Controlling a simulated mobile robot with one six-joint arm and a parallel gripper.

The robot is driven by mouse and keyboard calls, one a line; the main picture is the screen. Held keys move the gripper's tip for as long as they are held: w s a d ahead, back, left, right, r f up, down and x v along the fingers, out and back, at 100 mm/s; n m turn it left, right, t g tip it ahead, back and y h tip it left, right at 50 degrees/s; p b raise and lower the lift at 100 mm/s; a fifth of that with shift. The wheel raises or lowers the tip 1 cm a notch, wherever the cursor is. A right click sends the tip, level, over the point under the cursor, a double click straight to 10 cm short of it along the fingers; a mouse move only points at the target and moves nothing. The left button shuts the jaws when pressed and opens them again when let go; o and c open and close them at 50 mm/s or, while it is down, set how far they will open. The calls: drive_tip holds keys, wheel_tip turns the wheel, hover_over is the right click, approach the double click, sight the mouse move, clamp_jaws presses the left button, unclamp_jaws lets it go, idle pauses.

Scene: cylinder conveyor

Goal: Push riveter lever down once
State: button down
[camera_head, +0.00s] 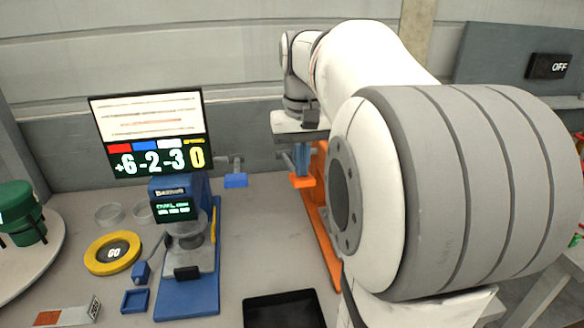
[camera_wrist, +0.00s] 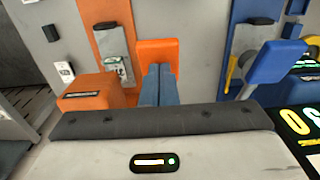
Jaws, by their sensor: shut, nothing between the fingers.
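My gripper (camera_head: 301,165) is shut and empty. It points down at an orange lever paddle (camera_head: 302,182), which belongs to the orange machine (camera_head: 322,215) behind my arm. In the wrist view the blue fingers (camera_wrist: 158,72) lie side by side over the lower part of the orange paddle (camera_wrist: 158,50); I cannot tell whether they touch it. The orange machine's block (camera_wrist: 85,92) and grey plate (camera_wrist: 115,58) show to the left of it. A blue machine (camera_head: 188,295) has a similar blue lever paddle (camera_head: 236,180). No readable label tells which one is the riveter.
A screen (camera_head: 150,130) showing +6 -2 -3 0 stands behind the blue machine. A yellow GO button (camera_head: 112,253), clear dishes (camera_head: 109,214) and a blue square tray (camera_head: 135,301) are at left. A black tray (camera_head: 284,310) lies in front. My arm hides much of the right side.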

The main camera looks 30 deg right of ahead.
drive_tip(key=shift+f+b, duration=3)
drive_tip(key=shift+f, duration=1.8)
wheel_tip(320, 180, up, 16)
drive_tip(key=p, duration=1.3)
drive_tip(key=shift+f+p, duration=0.2)
drive_tip(key=shift+p, duration=0.1)
drive_tip(key=shift+f, duration=0.1)
drive_tip(key=s+a+f+n+t, duration=0.3)
drive_tip(key=s+a+f, duration=0.9)
drive_tip(key=shift+s+a, duration=0.25)
drive_tip(key=shift+s, duration=0.05)
